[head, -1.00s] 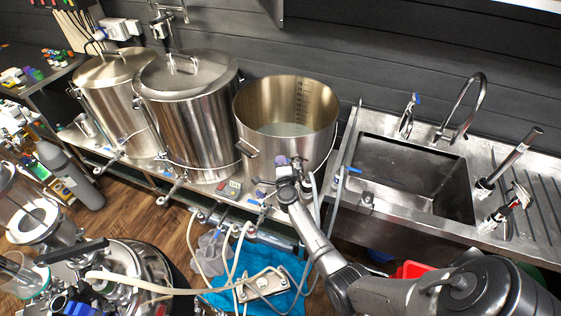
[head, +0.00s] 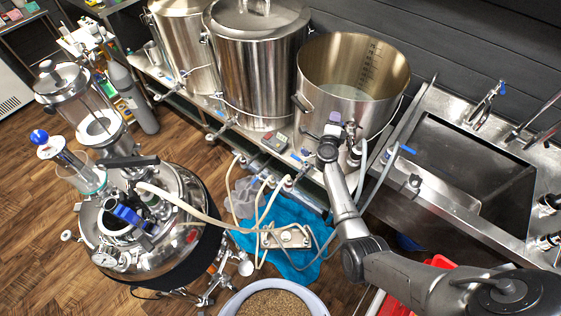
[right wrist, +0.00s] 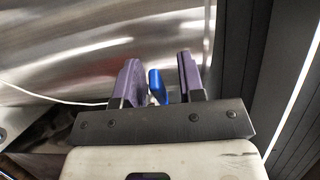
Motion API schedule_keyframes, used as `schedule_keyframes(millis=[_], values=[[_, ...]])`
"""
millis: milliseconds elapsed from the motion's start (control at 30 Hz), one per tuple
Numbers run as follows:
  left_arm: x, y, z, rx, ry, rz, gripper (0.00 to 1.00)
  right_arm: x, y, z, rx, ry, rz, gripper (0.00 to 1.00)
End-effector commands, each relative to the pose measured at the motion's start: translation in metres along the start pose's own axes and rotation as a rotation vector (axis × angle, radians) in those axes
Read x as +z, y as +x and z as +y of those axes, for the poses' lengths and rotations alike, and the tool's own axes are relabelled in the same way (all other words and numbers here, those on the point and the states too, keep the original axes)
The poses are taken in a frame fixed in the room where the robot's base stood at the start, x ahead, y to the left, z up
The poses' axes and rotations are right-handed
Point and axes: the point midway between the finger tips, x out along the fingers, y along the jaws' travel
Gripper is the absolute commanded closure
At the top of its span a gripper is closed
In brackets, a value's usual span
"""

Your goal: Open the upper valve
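The open steel kettle (head: 325,85) stands at the back centre in the head view. My right gripper (head: 333,121) is at the lower front of its wall. In the right wrist view, the two purple fingers of my right gripper (right wrist: 160,80) are apart, with a blue valve handle (right wrist: 155,86) between them. A gap shows between the handle and the right finger; whether the left finger touches it I cannot tell. The valve's body is hidden by my gripper in both views. My left gripper is not in view.
Two lidded kettles (head: 258,75) stand left of the open one. A sink (head: 450,165) is at the right. Hoses (head: 262,215) run over a blue cloth (head: 310,260) on the floor. A steel vessel (head: 170,240) stands front left, and a grain bucket (head: 272,302) at the bottom.

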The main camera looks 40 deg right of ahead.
Motion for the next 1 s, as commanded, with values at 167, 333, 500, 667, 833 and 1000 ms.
schedule_keyframes(millis=[167,333,500,667,833,1000], values=[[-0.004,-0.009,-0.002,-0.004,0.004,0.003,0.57,-0.001,-0.039,0.001,0.004,0.000,-0.005,0.64],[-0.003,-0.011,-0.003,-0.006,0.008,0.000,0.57,-0.001,-0.071,0.001,0.003,-0.001,-0.005,0.64],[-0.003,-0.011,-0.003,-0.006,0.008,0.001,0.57,-0.001,-0.104,0.002,0.004,0.000,-0.005,0.64],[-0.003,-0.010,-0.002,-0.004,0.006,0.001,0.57,-0.002,-0.134,0.002,0.003,-0.002,-0.006,0.64],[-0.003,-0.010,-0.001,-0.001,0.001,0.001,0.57,0.023,-0.139,-0.001,-0.006,-0.011,-0.159,0.64],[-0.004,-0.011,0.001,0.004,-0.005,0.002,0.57,0.051,-0.146,-0.003,-0.025,-0.071,-0.339,0.64]])
